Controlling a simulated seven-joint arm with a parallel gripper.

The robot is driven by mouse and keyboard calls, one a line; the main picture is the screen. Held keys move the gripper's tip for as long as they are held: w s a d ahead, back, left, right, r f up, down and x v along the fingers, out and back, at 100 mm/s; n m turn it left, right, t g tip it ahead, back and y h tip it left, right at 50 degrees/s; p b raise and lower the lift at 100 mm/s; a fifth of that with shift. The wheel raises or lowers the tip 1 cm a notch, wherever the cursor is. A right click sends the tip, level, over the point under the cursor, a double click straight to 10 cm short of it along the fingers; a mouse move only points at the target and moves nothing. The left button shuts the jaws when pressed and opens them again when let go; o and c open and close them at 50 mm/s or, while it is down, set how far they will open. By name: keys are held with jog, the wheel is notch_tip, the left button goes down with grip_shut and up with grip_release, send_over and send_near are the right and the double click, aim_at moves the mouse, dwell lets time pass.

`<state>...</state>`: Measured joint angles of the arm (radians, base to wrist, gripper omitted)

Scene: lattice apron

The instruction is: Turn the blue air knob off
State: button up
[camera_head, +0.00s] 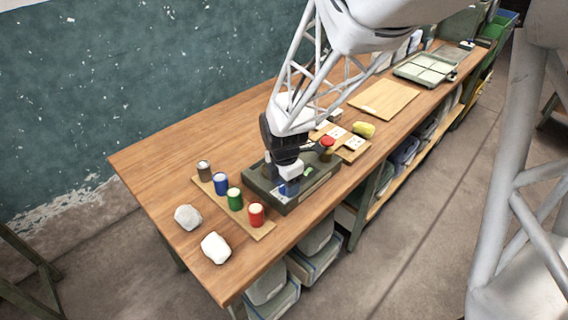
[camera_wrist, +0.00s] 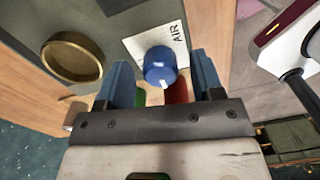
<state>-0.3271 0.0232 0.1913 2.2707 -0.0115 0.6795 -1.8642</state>
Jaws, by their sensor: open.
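The blue air knob (camera_wrist: 160,68) sits on a white plate (camera_wrist: 143,45) marked "AIR". It shows as a blue spot at the front of the dark box (camera_head: 305,189) in the head view (camera_head: 289,188). My gripper (camera_wrist: 162,76) is open, with one blue finger on each side of the knob in the wrist view. I see gaps between the knob and the fingers; contact or the depth of the fingertips cannot be told. In the head view my gripper (camera_head: 288,174) points down over the box's front end and partly hides the knob.
Left of the box, a wooden strip (camera_head: 265,231) holds brown, blue, green and red (camera_head: 256,215) cans. Two white lumps (camera_head: 215,248) lie at the near corner. A brass ring (camera_wrist: 72,57) is beside the plate.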

jog(key=c, duration=0.9)
jog(key=shift+m, duration=0.3)
jog(key=m, duration=0.8)
jog(key=shift+m, duration=0.3)
jog(key=m, duration=0.4)
jog(key=shift+m, duration=0.3)
jog(key=m, duration=0.4)
